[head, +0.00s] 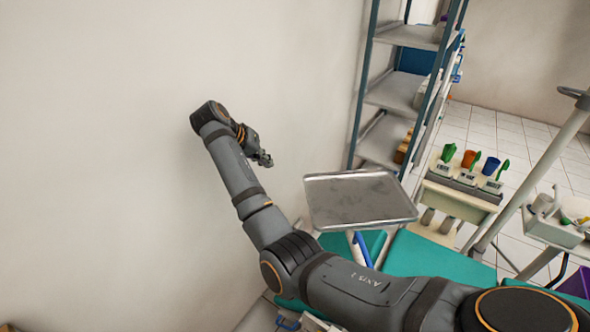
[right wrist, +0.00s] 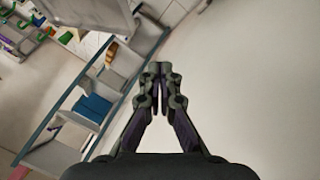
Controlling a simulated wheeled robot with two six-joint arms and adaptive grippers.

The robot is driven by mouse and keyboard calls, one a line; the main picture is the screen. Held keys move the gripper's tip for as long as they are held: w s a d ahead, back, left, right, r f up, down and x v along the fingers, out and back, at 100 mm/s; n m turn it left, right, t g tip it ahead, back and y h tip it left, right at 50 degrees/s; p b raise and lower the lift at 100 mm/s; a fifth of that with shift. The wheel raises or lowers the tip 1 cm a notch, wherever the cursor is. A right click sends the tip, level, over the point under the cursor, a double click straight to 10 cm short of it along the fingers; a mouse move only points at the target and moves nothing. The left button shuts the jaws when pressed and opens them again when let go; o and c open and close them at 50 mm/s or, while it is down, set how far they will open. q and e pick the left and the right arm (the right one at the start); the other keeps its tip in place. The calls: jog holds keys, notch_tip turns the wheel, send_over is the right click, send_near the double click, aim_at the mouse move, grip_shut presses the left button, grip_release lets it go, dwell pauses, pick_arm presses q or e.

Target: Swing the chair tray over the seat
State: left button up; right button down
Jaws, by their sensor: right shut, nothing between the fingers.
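The chair tray (head: 360,199) is a flat grey metal tray with a raised rim. In the head view it stands on a post above the teal chair seat (head: 430,258), toward its left part. A grey panel at the top of the right wrist view (right wrist: 90,12) looks like the same tray. My right gripper (head: 265,160) is left of the tray and apart from it, near the wall. It also shows in the right wrist view (right wrist: 159,68), with its fingers together and nothing between them. My left gripper is not in view.
A metal shelf rack (head: 392,92) stands behind the tray. A cream cart (head: 455,195) with green, orange and blue cups is at the right. A white instrument tray (head: 550,230) on a pole stand is at the far right. The bare wall (head: 120,160) is close on the left.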

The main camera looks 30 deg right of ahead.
jog(key=d+f+p, duration=0.3)
jog(key=d+f, duration=0.5)
jog(key=d, duration=0.1)
jog(key=shift+w+d, duration=0.15)
jog(key=shift+d, duration=0.05)
jog(key=m+g+p, duration=0.4)
jog(key=m+g, duration=0.1)
jog(key=m, duration=0.3)
send_near(392, 175)
jog(key=x, duration=0.6)
jog(key=shift+w+a+f, duration=0.15)
jog(key=shift+w+f, duration=0.1)
jog(key=shift+w, duration=0.05)
jog(key=shift+s+d, duration=0.35)
jog(key=shift+s, duration=0.05)
jog(key=shift+m, duration=0.3)
